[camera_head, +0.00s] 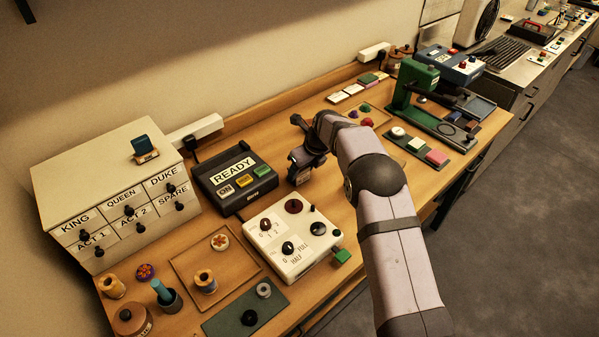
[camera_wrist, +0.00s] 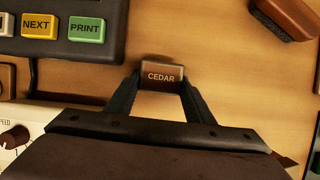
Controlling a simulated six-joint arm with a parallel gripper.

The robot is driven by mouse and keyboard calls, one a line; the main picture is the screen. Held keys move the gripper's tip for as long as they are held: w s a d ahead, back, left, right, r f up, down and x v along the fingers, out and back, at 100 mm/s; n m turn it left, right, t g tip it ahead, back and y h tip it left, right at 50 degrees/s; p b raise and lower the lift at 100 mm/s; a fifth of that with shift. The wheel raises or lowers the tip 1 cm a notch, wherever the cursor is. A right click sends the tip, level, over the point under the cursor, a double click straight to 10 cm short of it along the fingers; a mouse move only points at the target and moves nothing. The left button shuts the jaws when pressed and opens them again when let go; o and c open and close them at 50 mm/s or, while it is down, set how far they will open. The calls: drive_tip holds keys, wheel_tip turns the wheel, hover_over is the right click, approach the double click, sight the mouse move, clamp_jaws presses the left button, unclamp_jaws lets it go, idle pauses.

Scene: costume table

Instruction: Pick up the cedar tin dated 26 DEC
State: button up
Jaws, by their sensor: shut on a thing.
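The cedar tin (camera_wrist: 162,73) is a small brown block with CEDAR in pale letters on the face seen in the wrist view. My gripper (camera_wrist: 160,88) is shut on it, with one dark finger at each side. No date shows on the visible face. In the head view my gripper (camera_head: 299,163) is over the wooden table, just right of the dark READY panel. The tin is not clearly made out there. I cannot tell whether the tin still touches the table.
The READY panel (camera_head: 225,190) with lit keys is left of my gripper. A white dial box (camera_head: 275,262) stands in front of it. A green press (camera_head: 402,85) stands at the right back. A brown block (camera_wrist: 285,17) lies at the wrist view's upper right. Bare wood surrounds the tin.

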wheel_tip(320, 180, up, 10)
drive_tip(key=shift+b, duration=1.15)
drive_tip(key=shift+d, duration=0.1)
